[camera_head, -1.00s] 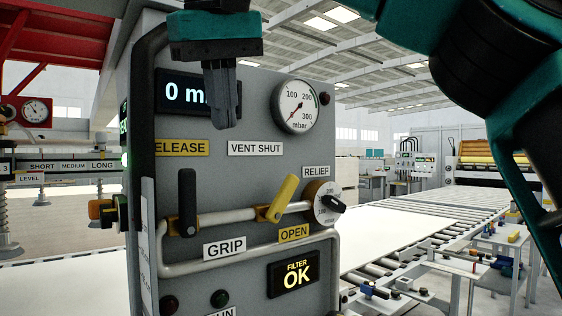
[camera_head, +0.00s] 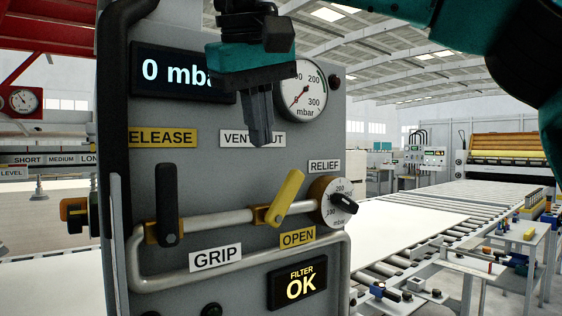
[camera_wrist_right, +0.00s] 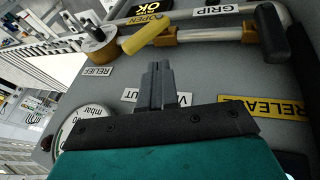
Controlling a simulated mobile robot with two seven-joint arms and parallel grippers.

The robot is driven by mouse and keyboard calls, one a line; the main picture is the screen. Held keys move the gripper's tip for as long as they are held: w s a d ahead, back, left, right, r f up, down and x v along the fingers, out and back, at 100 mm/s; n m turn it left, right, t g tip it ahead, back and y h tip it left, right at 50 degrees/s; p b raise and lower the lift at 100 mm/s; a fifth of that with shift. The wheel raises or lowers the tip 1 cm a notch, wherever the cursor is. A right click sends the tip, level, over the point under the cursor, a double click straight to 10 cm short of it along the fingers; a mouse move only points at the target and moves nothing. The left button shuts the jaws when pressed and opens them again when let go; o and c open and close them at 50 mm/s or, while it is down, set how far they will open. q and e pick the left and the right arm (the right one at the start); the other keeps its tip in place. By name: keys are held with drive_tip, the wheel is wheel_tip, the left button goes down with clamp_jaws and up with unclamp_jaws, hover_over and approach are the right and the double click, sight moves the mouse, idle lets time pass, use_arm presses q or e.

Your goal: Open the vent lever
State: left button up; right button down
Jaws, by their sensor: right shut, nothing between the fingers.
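The vent lever (camera_head: 286,197) is a yellow handle on the grey panel's horizontal pipe, between the VENT SHUT label (camera_head: 237,137) above and the OPEN label (camera_head: 297,237) below. It slants up to the right from its pivot. My right gripper (camera_head: 262,140) is shut and empty, pointing down in front of the VENT SHUT label, above the lever and apart from it. In the right wrist view the closed fingers (camera_wrist_right: 156,66) point towards the yellow lever (camera_wrist_right: 145,34), with a gap between. My left gripper is not in view.
A black lever (camera_head: 168,205) stands upright on the same pipe to the left. A relief dial (camera_head: 327,190) sits just right of the yellow lever, and a pressure gauge (camera_head: 303,95) above. A bent guard rail (camera_head: 205,274) runs below. A roller conveyor (camera_head: 430,228) lies to the right.

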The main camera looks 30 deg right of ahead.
sight(282, 186)
drive_tip(key=d+f, duration=0.1)
drive_tip(key=f, duration=0.1)
drive_tip(key=w+d+f+b, duration=0.1)
drive_tip(key=d+f, duration=0.1)
drive_tip(key=shift+w+d+f, duration=0.1)
drive_tip(key=shift+w+f, duration=0.05)
drive_tip(key=shift+d+f, duration=0.2)
drive_tip(key=shift+d, duration=0.15)
drive_tip(key=shift+w, duration=0.1)
